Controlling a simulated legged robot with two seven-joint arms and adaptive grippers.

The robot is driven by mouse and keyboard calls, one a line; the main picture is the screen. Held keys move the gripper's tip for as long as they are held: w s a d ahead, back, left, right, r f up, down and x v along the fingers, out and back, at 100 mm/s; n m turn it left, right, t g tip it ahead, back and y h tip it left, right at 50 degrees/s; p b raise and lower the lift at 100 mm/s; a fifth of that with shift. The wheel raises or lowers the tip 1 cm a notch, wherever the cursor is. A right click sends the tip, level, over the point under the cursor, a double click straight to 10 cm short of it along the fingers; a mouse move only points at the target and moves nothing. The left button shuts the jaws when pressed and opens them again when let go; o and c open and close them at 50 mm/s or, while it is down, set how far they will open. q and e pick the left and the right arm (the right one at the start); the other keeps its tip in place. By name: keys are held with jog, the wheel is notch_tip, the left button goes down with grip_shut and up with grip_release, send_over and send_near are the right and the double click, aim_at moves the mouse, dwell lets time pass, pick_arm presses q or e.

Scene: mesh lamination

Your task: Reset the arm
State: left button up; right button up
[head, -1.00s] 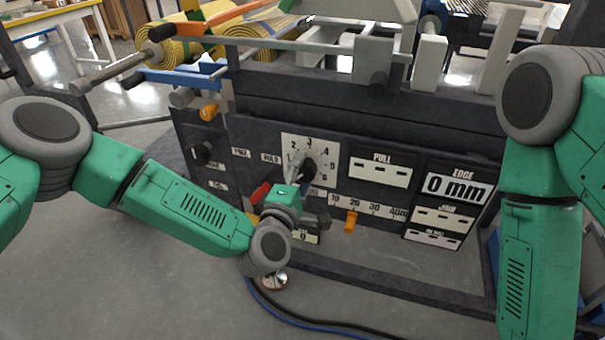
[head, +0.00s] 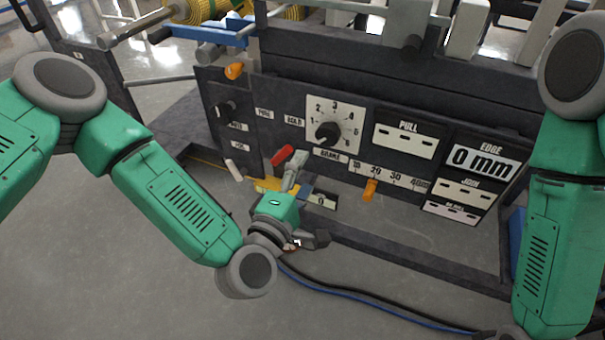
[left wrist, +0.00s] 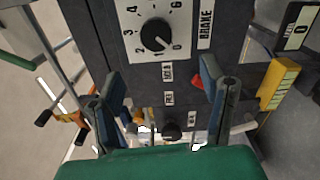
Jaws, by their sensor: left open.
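My left gripper (head: 298,178) is open and empty, low in front of the dark machine panel, below and left of the brake dial (head: 328,132). In the left wrist view its two blue-grey fingers (left wrist: 162,92) stand wide apart with nothing between their tips. The dial's black knob and white number plate show clearly beyond them (left wrist: 157,33), apart from the fingers. My green left arm bends in from the left. My right arm comes down the right side of the head view; its gripper is outside the frame.
A red lever (head: 282,155) and a yellow block (head: 268,184) lie close to the left gripper. An orange slider (head: 370,189) sits on the scale to the right. A black knob (head: 225,109) is on the left panel. Cables run along the open floor in front.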

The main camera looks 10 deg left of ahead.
dwell(0.3)
pick_arm(q)
jog(key=s+a+f+m+g+p, duration=0.45)
jog(key=s+f+m+g, duration=0.55)
jog(key=s, duration=0.3)
jog(key=s+a+f+m+g+y+p, duration=0.1)
jog(key=s+a+m+g+y, duration=0.1)
jog(key=s+a, duration=0.5)
jog(key=s+a+f+m+g+y+p, duration=0.1)
jog(key=s+a+m+g+y+p, duration=0.1)
jog(key=s+a, duration=0.5)
jog(key=a+m+g+y, duration=0.1)
jog(key=a+m+g, duration=0.1)
jog(key=a, duration=0.3)
jog(key=shift+a+g+y, duration=0.2)
jog(key=shift+g+y, duration=0.1)
jog(key=shift+w, duration=0.1)
